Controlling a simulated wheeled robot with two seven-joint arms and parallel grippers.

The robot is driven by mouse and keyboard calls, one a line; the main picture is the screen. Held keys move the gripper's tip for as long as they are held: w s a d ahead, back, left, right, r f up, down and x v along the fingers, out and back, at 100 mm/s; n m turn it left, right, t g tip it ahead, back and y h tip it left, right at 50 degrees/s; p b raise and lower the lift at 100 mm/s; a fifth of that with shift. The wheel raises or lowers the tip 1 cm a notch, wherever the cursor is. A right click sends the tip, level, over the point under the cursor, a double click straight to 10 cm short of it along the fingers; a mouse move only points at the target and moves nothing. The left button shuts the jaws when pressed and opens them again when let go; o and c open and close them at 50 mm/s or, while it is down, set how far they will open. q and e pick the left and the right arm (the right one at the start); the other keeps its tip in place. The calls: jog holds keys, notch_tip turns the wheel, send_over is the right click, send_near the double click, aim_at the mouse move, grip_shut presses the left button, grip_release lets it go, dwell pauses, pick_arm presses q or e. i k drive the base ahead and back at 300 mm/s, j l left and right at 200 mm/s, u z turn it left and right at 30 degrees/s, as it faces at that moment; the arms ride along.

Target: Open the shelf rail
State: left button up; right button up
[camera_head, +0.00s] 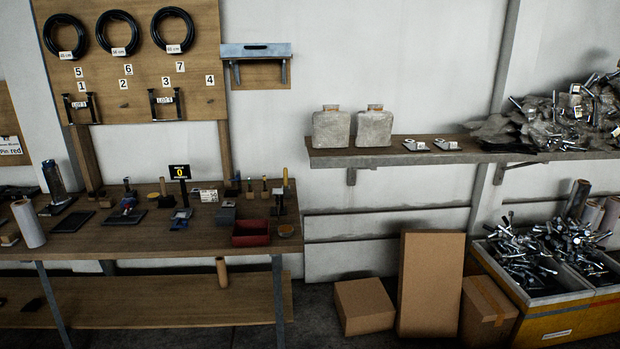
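A small wall shelf (258,75) is fixed to the wall right of the pegboard. A pale grey-blue rail (254,50) with a dark slot in its middle runs along it, with a short metal bracket at each end. I cannot tell from this distance whether the rail is open or shut. A longer shelf (400,157) is mounted on the wall to the right. I see no separate moving rail on its front edge. Neither of my grippers is in view.
A wooden workbench (130,240) with tools and a red tray (250,233) stands at left, below the pegboard (140,85). Cardboard boxes (430,285) stand on the floor. A yellow bin (555,320) of metal parts is at lower right.

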aim_at(242, 49)
jog(key=i, duration=1.7)
